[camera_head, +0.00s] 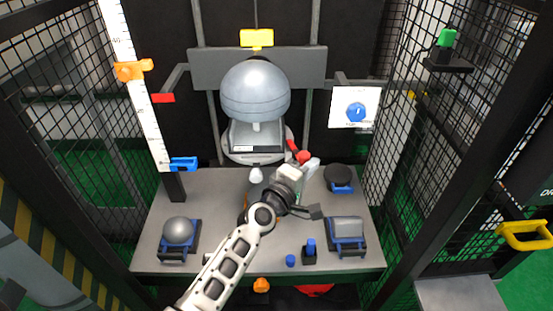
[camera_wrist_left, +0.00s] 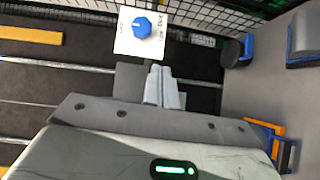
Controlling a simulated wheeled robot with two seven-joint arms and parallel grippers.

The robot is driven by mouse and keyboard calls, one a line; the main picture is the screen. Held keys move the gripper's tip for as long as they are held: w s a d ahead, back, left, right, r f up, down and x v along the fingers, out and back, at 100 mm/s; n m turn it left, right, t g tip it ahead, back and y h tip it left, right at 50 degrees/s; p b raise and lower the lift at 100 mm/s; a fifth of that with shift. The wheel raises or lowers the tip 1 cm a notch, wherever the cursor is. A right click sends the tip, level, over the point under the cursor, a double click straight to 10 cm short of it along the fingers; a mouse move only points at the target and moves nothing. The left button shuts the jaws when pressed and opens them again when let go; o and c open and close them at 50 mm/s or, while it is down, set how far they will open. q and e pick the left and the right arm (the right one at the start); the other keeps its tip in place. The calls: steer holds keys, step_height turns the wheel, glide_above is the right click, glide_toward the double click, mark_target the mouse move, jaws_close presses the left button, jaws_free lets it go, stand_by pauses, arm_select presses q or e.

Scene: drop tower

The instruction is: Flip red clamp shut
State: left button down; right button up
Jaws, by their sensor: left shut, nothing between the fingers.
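The red clamp (camera_head: 304,156) shows as a red knob and a short red lever at the right side of the base under the large grey dome (camera_head: 256,92). My left gripper (camera_head: 313,164) is shut and empty, with its fingertips right by the red knob; I cannot tell whether they touch it. In the left wrist view the closed grey fingers (camera_wrist_left: 165,86) point towards the dark back wall, and no red part shows there. The clamp's lower part is hidden behind my gripper and wrist. My right gripper is not in view.
A white panel with a blue knob (camera_head: 356,112) stands behind to the right. The grey table (camera_head: 160,235) holds a ball on a blue stand (camera_head: 178,232), a black disc (camera_head: 338,176) and a grey block (camera_head: 347,228). A white ruler (camera_head: 146,120) rises at left.

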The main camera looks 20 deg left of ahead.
arm_select(q)
steer(key=shift+a, duration=0.1)
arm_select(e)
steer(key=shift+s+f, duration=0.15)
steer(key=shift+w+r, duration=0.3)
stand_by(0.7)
arm_select(q)
steer(key=shift+s, duration=0.1)
steer(key=s+d+p, duration=0.1)
steer(key=s+p, duration=0.2)
steer(key=s, duration=1)
steer(key=shift+d+r, duration=0.35)
steer(key=shift+d, duration=0.05)
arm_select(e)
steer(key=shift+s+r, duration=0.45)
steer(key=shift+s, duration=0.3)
arm_select(q)
steer(key=shift+f, duration=0.1)
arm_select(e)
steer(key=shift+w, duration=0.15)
